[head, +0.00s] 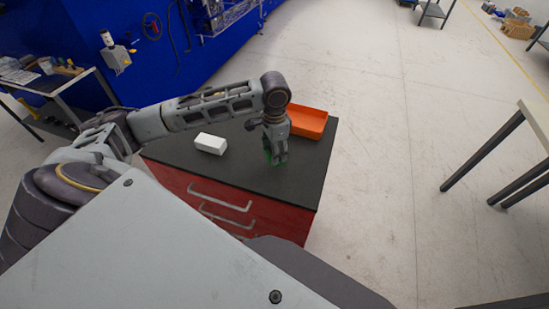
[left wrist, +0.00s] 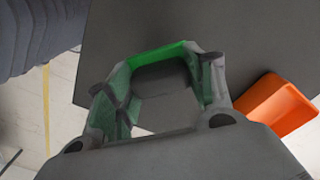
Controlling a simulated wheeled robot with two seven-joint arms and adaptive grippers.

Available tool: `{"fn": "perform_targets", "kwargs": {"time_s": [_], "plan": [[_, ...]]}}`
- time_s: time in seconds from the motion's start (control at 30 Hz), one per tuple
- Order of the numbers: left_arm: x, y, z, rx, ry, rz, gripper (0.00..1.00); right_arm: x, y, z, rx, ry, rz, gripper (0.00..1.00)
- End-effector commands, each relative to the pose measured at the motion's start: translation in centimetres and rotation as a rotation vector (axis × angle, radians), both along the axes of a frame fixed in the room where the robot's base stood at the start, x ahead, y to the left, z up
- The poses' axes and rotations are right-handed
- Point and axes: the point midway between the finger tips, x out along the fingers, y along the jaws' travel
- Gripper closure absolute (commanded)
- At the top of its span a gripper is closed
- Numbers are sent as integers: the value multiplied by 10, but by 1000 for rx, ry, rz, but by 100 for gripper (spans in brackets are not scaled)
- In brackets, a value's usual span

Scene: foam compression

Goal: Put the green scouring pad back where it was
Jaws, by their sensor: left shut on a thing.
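The green scouring pad (left wrist: 158,54) is between the fingers of my left gripper (left wrist: 157,88) in the left wrist view. In the head view only slivers of the pad (head: 269,158) show around the fingertips of my left gripper (head: 276,158), over the dark top of the red drawer cabinet (head: 240,182). My left gripper is shut on the pad and points down. I cannot tell whether the pad touches the cabinet top. My right gripper is in neither view.
A white block (head: 210,144) lies on the cabinet top, left of my gripper. An orange tray (head: 308,123) stands at the back right corner; it also shows in the left wrist view (left wrist: 278,106). The front and right of the cabinet top are bare.

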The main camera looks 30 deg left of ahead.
Motion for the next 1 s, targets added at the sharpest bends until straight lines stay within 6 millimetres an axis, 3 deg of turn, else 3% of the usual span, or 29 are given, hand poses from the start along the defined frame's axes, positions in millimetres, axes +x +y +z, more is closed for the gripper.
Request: {"fn": "perform_targets", "kwargs": {"time_s": [0.37, 0.87, 0.9, 1.0], "plan": [[-1, 0, -41, 0, 1, -1, 66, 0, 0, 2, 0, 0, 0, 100], [0, 0, -46, 0, 0, -1, 66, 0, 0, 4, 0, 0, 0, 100], [0, 0, -46, 1, -1, -1, 44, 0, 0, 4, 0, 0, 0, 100], [0, 0, -46, 0, 0, -1, 32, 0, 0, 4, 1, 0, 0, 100]]}}
